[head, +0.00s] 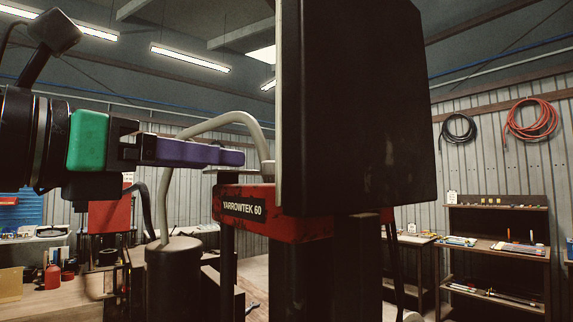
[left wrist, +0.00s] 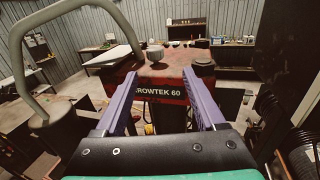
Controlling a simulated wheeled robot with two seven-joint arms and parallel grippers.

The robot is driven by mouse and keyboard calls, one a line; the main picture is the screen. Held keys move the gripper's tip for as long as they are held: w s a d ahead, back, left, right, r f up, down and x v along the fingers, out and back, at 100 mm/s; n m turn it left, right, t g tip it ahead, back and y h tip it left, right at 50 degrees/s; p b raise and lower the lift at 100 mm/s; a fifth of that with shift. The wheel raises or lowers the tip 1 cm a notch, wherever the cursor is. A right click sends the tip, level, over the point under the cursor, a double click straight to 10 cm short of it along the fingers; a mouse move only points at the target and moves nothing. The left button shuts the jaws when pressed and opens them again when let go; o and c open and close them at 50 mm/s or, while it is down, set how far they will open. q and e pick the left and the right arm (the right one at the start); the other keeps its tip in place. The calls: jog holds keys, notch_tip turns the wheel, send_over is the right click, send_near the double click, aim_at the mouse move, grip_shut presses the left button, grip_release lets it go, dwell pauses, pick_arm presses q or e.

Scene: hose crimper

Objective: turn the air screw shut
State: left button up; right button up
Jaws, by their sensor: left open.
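The red crimper head (head: 310,226) bears the label "YARROWTEK 60" and also shows in the left wrist view (left wrist: 171,100). Two small round parts, a left one (left wrist: 155,56) and a right one (left wrist: 203,57), stand on its top in the wrist view. I cannot tell for sure which is the air screw. My left gripper (head: 240,157) has purple fingers pointing right, just above the head's left end. In the wrist view the fingers (left wrist: 160,76) are apart with nothing gripped between them, on the near side of the round parts. My right gripper is not in view.
A large dark panel (head: 360,105) rises in front of the crimper and hides much of it. A pale hose (head: 215,119) arches behind my left gripper from a dark cylinder (head: 172,275). A shelf (head: 497,245) stands far right. A workbench (head: 60,300) is at left.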

aim_at(268, 164)
pick_arm(q)
jog(key=p+x, duration=0.5)
jog(key=x, duration=0.7)
jog(key=shift+w+r+p, duration=0.15)
jog(key=shift+w+p, duration=0.2)
jog(key=shift+p, duration=0.05)
jog(key=shift+w+d, duration=0.15)
jog(key=shift+w, duration=0.15)
jog(key=shift+w+f, duration=0.2)
jog(key=shift+f, duration=0.05)
jog(key=shift+a, duration=0.35)
jog(key=shift+s+d, duration=0.1)
jog(key=shift+d, duration=0.05)
grip_shut()
jog(key=b, duration=0.1)
jog(key=n+t+y+b, duration=0.1)
jog(key=b, duration=0.1)
jog(key=shift+f+y, duration=0.3)
jog(key=shift+r+n+y, duration=0.15)
jog(key=shift+n+y, duration=0.15)
jog(key=shift+r, duration=0.2)
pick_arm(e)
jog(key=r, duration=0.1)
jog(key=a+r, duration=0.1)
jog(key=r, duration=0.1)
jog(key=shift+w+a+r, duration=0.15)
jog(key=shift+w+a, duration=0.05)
